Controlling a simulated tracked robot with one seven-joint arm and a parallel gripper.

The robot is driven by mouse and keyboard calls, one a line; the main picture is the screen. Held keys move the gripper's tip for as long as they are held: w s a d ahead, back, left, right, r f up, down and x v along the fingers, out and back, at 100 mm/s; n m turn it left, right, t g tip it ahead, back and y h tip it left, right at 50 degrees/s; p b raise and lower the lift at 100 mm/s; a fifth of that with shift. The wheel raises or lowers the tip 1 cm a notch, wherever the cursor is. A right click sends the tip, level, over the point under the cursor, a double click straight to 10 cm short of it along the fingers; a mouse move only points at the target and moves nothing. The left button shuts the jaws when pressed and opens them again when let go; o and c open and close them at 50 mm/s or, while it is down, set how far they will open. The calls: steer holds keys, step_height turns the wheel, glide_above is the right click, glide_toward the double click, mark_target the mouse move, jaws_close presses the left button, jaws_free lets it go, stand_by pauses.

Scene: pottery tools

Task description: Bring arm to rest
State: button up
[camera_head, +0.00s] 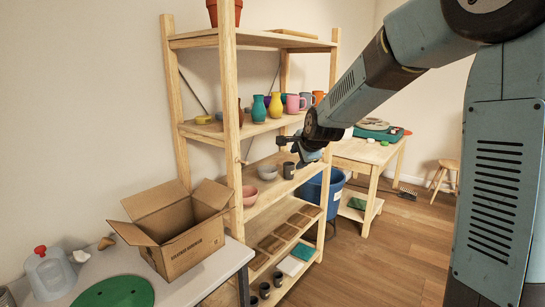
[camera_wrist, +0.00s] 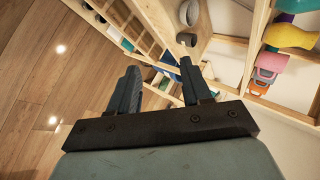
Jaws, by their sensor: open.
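My gripper (camera_wrist: 158,88) shows in the wrist view with its two dark fingers spread apart and nothing between them. In the head view my gripper (camera_head: 290,146) is at the end of my outstretched arm, in front of the wooden shelf (camera_head: 231,120), near the level of its middle boards. A dark grey cup (camera_head: 289,170) stands on the shelf just below it. In the wrist view a dark cup (camera_wrist: 187,39) lies beyond the right finger, apart from it.
Vases and mugs, such as a teal vase (camera_head: 258,108), stand on the shelf. An open cardboard box (camera_head: 178,228) is on the grey table (camera_head: 215,268) at left. A blue bin (camera_head: 322,190) and a wooden workbench (camera_head: 362,153) are behind.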

steer(key=s+d+r+n+g+h, duration=0.1)
steer(key=s+d+n, duration=0.3)
steer(key=s, duration=0.8)
steer(key=s+d+r+n+g, duration=0.1)
steer(key=s+d+n, duration=0.4)
steer(key=s, duration=0.8)
steer(key=s+d+r+n+g+h, duration=0.1)
steer(key=s+d+n, duration=0.3)
steer(key=s, duration=0.8)
steer(key=shift+s+d+r+h, duration=0.35)
steer(key=shift+d+r, duration=0.45)
steer(key=shift+d, duration=0.15)
